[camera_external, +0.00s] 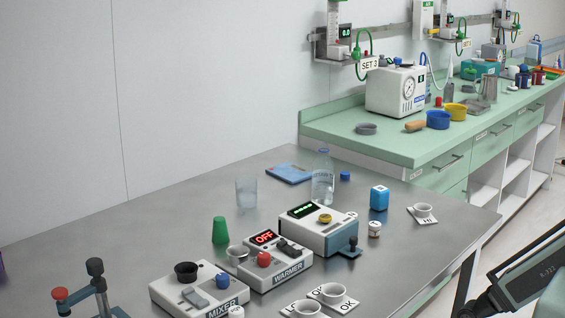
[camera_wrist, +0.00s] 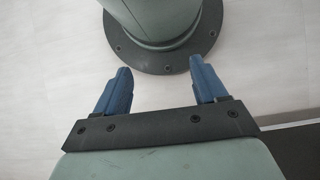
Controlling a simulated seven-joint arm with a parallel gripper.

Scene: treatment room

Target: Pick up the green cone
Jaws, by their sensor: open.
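The green cone (camera_external: 219,231) stands on the steel table (camera_external: 160,232), narrower toward one end, behind the mixer and warmer and left of a clear glass. It does not show in the wrist view. My gripper (camera_wrist: 162,82) shows in the wrist view with its two blue fingers spread wide and nothing between them. It points at the pale floor and my own round base, away from the table's objects. The fingers do not show in the external view, where only a dark part of my arm is at the lower right.
The warmer (camera_external: 284,268), mixer (camera_external: 190,298) and a metal cup (camera_external: 237,254) stand close in front of the cone. The clear glass (camera_external: 246,192) and bottle (camera_external: 322,178) stand to its right. The table left of the cone is bare.

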